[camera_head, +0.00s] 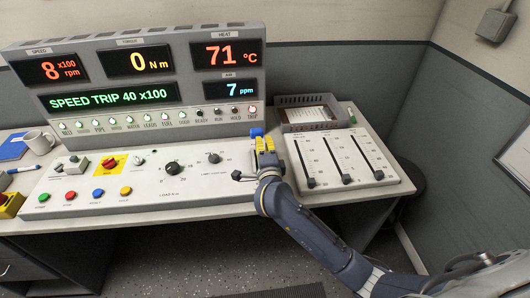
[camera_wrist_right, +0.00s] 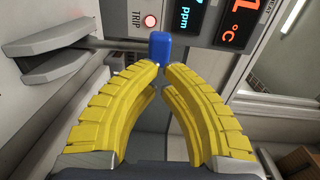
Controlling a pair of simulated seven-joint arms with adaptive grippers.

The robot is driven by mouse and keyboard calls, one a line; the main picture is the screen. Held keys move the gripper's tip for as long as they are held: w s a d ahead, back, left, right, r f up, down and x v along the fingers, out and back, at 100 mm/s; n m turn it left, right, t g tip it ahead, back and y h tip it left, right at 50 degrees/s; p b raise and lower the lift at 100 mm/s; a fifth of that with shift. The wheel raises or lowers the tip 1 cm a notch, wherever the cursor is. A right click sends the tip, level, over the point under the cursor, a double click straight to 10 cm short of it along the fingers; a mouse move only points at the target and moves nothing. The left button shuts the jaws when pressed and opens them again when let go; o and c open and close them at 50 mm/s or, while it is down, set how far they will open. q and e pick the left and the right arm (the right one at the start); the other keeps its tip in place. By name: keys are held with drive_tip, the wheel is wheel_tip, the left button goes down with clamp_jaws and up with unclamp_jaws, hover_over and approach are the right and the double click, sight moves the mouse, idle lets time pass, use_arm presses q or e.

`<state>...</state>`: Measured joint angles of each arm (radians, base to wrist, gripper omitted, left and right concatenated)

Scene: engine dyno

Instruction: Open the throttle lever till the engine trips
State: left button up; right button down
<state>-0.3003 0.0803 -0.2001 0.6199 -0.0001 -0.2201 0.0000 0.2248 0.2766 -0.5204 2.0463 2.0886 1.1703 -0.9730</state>
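A blue knob (camera_head: 257,132), which looks like the throttle lever's handle, stands at the console's right end, below the TRIP lamp. My right gripper (camera_head: 265,144) has its yellow fingers right at it. In the right wrist view the knob (camera_wrist_right: 160,45) sits just beyond the fingertips (camera_wrist_right: 160,68), which are close together with a narrow gap. I cannot tell whether they touch it or hold its stem, which is hidden. The display (camera_head: 110,96) reads SPEED TRIP 40 x100. The speed readout (camera_head: 50,70) shows 8 x100 rpm. My left gripper is not in view.
A panel with three black-knobbed sliders (camera_head: 345,178) lies right of my gripper. A grey tray (camera_head: 312,128) is behind it. Dials (camera_head: 172,168) and coloured buttons (camera_head: 98,193) fill the console to the left. A white mug (camera_head: 39,142) stands at far left.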

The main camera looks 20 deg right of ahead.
sight(261, 135)
drive_tip(key=shift+x, duration=1.45)
drive_tip(key=shift+r, duration=0.1)
drive_tip(key=shift+x, duration=0.8)
